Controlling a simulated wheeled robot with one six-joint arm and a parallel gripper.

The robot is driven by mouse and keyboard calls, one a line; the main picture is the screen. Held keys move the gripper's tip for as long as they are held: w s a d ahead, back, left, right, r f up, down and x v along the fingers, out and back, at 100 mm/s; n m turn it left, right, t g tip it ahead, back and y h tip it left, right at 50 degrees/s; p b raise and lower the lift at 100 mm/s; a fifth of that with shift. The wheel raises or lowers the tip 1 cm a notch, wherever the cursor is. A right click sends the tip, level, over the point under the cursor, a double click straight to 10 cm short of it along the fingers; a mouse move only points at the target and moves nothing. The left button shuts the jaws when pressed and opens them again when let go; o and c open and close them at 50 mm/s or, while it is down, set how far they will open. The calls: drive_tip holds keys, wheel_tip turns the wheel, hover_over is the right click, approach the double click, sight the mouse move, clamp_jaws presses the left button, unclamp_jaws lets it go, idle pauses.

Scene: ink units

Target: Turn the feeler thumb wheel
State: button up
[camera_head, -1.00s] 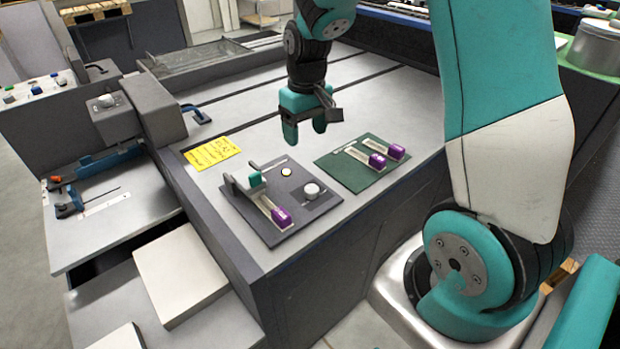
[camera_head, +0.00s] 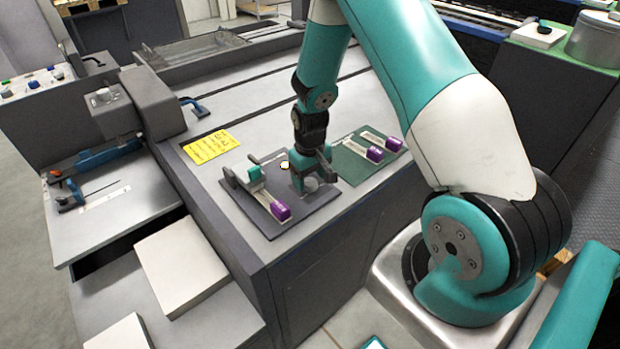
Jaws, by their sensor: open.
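A dark grey control panel (camera_head: 262,219) lies on the machine's near corner. The round pale knob on this panel, the likely thumb wheel, is now hidden by my gripper. My gripper (camera_head: 314,187) points down over the panel's right part, where the knob is, with its fingers apart. I cannot tell whether the fingers touch the knob or stand around it.
A green panel (camera_head: 352,168) with two purple-handled slides lies close to the right of my gripper. A yellow note (camera_head: 211,146) lies at the left. A feeder head with another pale knob (camera_head: 104,95) stands further left. The grey machine top (camera_head: 235,100) behind is mostly clear.

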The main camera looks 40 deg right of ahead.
sight(310, 181)
drive_tip(key=shift+f, duration=0.65)
drive_tip(key=c, duration=0.9)
drive_tip(key=shift+m, duration=2.1)
drive_tip(key=shift+c, duration=0.2)
drive_tip(key=o, duration=0.9)
drive_tip(key=shift+o, duration=0.2)
wheel_tip(310, 181, up, 18)
drive_tip(key=b, duration=0.1)
drive_tip(key=shift+f+b, duration=0.25)
drive_tip(key=shift+b, duration=0.1)
